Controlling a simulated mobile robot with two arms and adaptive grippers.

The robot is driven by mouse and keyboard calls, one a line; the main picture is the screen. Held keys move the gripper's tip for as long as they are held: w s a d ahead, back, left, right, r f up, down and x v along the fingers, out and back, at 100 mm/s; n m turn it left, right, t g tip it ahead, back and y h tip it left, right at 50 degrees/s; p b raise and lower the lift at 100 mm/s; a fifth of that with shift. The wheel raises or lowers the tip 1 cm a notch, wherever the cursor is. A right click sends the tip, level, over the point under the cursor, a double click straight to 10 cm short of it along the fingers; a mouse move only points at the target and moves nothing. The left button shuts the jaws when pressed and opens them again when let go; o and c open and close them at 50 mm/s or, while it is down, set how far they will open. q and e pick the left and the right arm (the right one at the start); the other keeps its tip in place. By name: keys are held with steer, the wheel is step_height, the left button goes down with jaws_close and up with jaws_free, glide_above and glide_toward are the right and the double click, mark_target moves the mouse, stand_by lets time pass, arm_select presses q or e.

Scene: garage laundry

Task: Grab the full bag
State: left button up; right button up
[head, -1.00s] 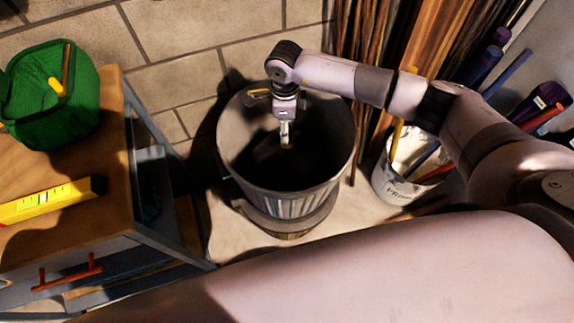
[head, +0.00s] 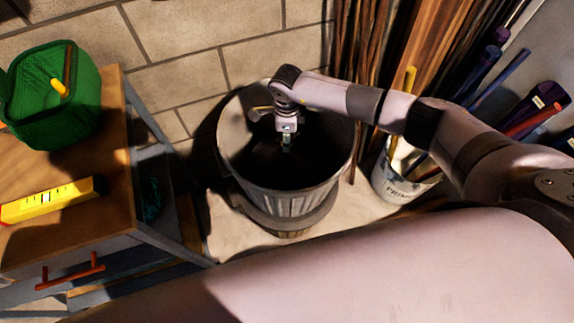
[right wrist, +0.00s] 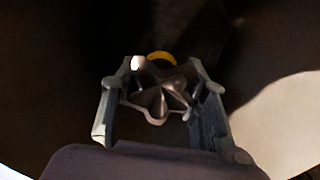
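A metal trash can (head: 285,203) stands against the wall in the head view, its inside dark. My right gripper (head: 286,146) points down inside its mouth. In the right wrist view my right gripper (right wrist: 165,65) has its two fingers spread apart. Between them is a dark, shiny, gathered shape, which looks like the top of the bag (right wrist: 158,98). A yellow loop (right wrist: 162,58) shows just beyond it. I cannot tell whether the fingers touch the bag. The rest of the bag is lost in shadow. My left gripper is not in view.
A wooden-topped cabinet (head: 100,185) at left holds a green basket (head: 55,115) and a yellow level (head: 45,201). A white bucket (head: 395,182) with tools stands right of the can. Wooden boards (head: 430,50) lean on the wall behind.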

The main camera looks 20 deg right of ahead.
jaws_close()
stand_by(0.7)
steer(key=shift+w+r, duration=0.15)
